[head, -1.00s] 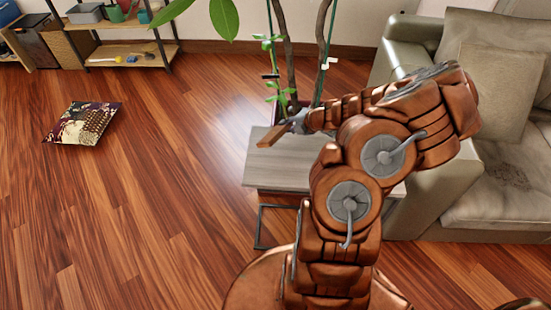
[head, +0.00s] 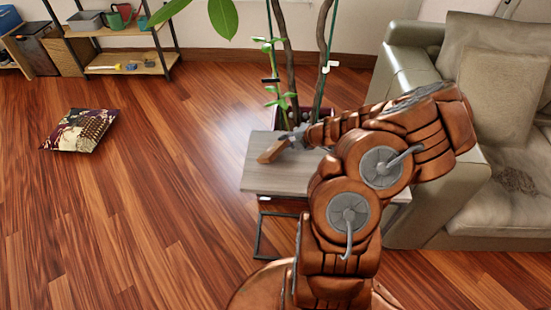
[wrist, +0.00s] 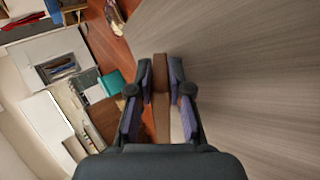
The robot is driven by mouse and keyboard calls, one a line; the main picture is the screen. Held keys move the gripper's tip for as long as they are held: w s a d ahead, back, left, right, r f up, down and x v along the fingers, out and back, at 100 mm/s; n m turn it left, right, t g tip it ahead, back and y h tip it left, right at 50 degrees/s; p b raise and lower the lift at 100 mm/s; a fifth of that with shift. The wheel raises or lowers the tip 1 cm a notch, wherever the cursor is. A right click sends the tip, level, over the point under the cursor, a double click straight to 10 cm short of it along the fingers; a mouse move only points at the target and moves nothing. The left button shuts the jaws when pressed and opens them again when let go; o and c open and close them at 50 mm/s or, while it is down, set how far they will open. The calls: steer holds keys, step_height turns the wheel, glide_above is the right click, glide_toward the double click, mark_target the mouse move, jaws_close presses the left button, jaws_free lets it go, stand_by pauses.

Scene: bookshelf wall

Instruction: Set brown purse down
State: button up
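The brown purse (head: 272,152) is a small, flat brown piece in the head view, at the tip of my arm over the left part of a grey side table (head: 262,179). My gripper (head: 299,136) is shut on it. In the wrist view, the purse (wrist: 162,107) stands as a narrow brown strip between the two fingers of my gripper (wrist: 161,90). The grey wood-grain tabletop (wrist: 245,70) fills the right side there. I cannot tell whether the purse touches the tabletop.
A potted plant (head: 283,100) stands just behind the table. A beige sofa (head: 425,190) is on the right. A patterned cushion (head: 80,131) lies on the wooden floor at left. A shelf (head: 122,65) stands at the back left. The tabletop's left part is otherwise clear.

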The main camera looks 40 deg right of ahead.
steer(key=shift+o, duration=1.4)
steer(key=shift+s+d+r+p, duration=0.15)
steer(key=shift+s+r+p, duration=0.4)
steer(key=shift+p, duration=0.35)
steer(key=p+v, duration=0.5)
steer(key=shift+w+r+p, duration=0.1)
steer(key=shift+p, duration=0.2)
steer(key=shift+s+d+r+p, duration=0.15)
steer(key=shift+s+r+p, duration=0.2)
steer(key=shift+s+p, duration=0.25)
steer(key=shift+s, duration=0.1)
step_height(320, 180, up, 8)
steer(key=s+p, duration=0.2)
steer(key=p, duration=0.8)
steer(key=shift+d, duration=0.3)
